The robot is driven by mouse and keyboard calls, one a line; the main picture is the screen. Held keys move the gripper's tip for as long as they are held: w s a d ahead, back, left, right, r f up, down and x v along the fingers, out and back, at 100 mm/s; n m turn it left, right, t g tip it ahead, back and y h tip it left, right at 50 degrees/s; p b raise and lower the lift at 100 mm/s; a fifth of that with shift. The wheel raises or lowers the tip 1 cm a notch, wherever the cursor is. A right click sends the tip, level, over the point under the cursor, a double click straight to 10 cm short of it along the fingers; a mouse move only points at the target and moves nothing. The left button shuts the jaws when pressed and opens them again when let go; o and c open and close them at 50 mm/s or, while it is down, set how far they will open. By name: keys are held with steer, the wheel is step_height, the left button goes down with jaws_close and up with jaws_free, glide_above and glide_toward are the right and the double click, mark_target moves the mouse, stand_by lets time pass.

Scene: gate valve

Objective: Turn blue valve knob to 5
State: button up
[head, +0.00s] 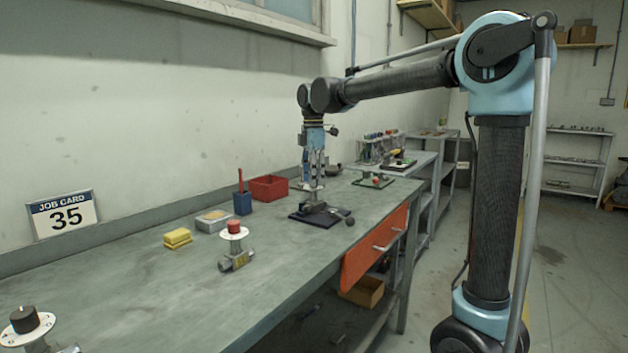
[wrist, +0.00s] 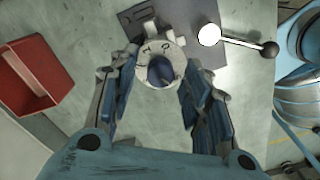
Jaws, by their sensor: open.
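The blue valve knob (wrist: 161,71) shows in the wrist view, in the middle of a pale round dial with dark marks; a "0" can be made out, the rest is too small to read. The valve stands on a dark base plate (head: 305,216) on the bench in the head view, where the knob itself is hidden by my gripper. My gripper (head: 315,184) points down over the valve. In the wrist view its blue fingers (wrist: 162,78) are open on either side of the knob, with no clear contact. A lever with a black ball end (wrist: 270,49) lies to the right.
A red bin (head: 268,188) and blue cup (head: 242,202) stand behind and left. A red-knobbed valve (head: 234,230), yellow sponge (head: 177,238) and black-knobbed valve (head: 28,322) are further left.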

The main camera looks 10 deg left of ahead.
step_height(320, 180, up, 11)
stand_by(0.4)
steer(key=shift+w+d+r, duration=0.1)
steer(key=s+d+f+m, duration=0.2)
steer(key=d+f+m, duration=0.2)
steer(key=d, duration=0.4)
steer(key=s+d+f+m+t, duration=0.1)
steer(key=s+d+f+m, duration=0.25)
steer(key=d, duration=0.55)
steer(key=s+d+f+m, duration=0.1)
steer(key=d+f+m, duration=0.3)
steer(key=d, duration=0.4)
steer(key=s+d+f+m, duration=0.6)
steer(key=s+d+f, duration=0.1)
steer(key=f, duration=0.5)
steer(key=s+d+f+m+t, duration=0.1)
steer(key=s+d+f+m, duration=0.6)
steer(key=s+f, duration=0.3)
step_height(320, 180, down, 3)
steer(key=shift+s+d+r, duration=0.1)
steer(key=shift+s+d, duration=0.05)
steer(key=shift+d, duration=0.65)
